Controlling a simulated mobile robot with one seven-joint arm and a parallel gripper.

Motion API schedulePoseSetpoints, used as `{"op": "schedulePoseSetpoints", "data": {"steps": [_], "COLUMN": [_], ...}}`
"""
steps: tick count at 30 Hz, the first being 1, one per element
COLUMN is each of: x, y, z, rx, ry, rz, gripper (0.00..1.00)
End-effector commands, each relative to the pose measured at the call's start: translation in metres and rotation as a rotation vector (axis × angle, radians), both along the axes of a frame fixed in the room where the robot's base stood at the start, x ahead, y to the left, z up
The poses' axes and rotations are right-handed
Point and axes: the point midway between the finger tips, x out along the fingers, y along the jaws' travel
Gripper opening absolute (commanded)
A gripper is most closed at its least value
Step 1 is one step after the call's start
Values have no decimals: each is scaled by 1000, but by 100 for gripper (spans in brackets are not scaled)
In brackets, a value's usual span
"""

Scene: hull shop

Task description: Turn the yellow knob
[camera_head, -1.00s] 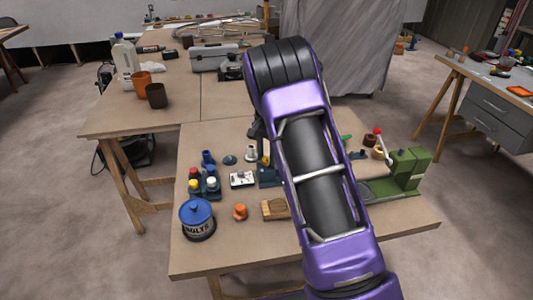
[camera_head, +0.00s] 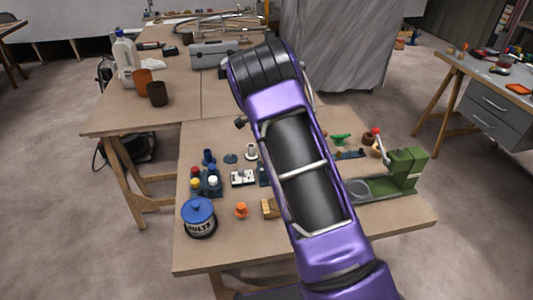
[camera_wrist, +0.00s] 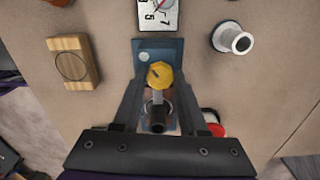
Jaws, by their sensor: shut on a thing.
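The yellow knob (camera_wrist: 160,75) is in the middle of the wrist view, on a blue-grey mounting plate (camera_wrist: 146,52). A grey stem and a dark round fitting (camera_wrist: 157,114) show just below it. My gripper (camera_wrist: 160,82) has one dark finger on each side of the knob and is shut on it. The exact contact is hard to see. In the head view my arm hides the knob and the gripper's fingers; only a sliver of the blue plate shows left of the arm.
A wooden block (camera_wrist: 73,63) lies left of the knob and a grey-white cylindrical part (camera_wrist: 232,38) stands at right. A white dial box (camera_head: 243,178), a blue-lidded bolts tin (camera_head: 198,217), an orange knob (camera_head: 241,210) and a green machine (camera_head: 402,172) share the table.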

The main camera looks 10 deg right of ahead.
Motion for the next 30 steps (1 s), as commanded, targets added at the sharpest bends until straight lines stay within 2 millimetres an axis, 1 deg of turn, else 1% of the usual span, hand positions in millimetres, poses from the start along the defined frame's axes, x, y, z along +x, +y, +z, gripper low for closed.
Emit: {"op": "schedulePoseSetpoints", "data": {"steps": [6, 12, 27, 28, 30], "x": [1, 1, 1, 1, 1], "y": [-1, 0, -1, 0, 0], "z": [1, 1, 1, 1, 1], "rx": [-1, 0, 0, 0, 0], "ry": [-4, -4, -3, -3, -3], "rz": [-109, -162, -179, -179, -178], "gripper": [0, 0, 0, 45, 58]}}
